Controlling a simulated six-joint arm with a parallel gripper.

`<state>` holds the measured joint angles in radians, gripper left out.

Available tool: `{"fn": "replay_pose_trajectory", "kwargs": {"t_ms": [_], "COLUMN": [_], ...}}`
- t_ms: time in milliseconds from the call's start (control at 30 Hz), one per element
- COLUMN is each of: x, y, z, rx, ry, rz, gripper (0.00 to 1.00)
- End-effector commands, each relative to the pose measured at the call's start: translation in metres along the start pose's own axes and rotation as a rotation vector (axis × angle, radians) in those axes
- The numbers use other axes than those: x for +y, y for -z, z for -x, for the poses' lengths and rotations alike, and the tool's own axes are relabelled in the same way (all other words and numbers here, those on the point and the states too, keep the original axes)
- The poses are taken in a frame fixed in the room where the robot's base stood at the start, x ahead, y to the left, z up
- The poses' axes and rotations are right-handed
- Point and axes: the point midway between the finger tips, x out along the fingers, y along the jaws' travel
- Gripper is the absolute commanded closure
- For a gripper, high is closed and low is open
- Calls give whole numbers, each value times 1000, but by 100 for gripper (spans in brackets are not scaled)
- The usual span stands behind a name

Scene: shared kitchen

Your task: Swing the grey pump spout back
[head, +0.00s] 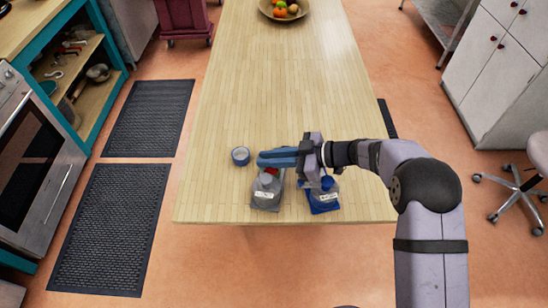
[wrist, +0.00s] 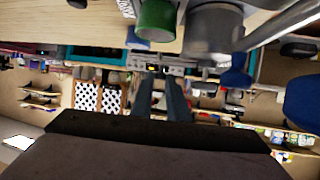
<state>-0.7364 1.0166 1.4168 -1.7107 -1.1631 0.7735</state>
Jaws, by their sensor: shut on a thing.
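The grey pump (head: 265,190) stands on a grey base near the table's front edge. It also shows upside down at the top of the wrist view (wrist: 213,32). My gripper (head: 264,158) reaches left just over and behind the top of the grey pump, fingers about level. It is shut on what appears to be the grey pump's spout, which the fingers mostly hide. A small red part shows just below the fingers. In the wrist view the two dark fingers (wrist: 160,85) show with a narrow gap between them.
A blue pump (head: 323,198) on a blue base stands close to the right, under my wrist. A fruit bowl (head: 284,9) stands at the far end. The middle of the wooden table (head: 285,90) is clear.

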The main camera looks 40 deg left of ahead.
Motion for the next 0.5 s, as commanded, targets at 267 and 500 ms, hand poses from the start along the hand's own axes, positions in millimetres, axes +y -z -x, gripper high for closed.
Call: {"fn": "replay_pose_trajectory", "kwargs": {"t_ms": [267,500], "x": [-1,-4], "y": [0,3], "z": [-12,-18], "rx": [1,1], "ry": [164,262], "rz": [72,113], "gripper": [100,100]}}
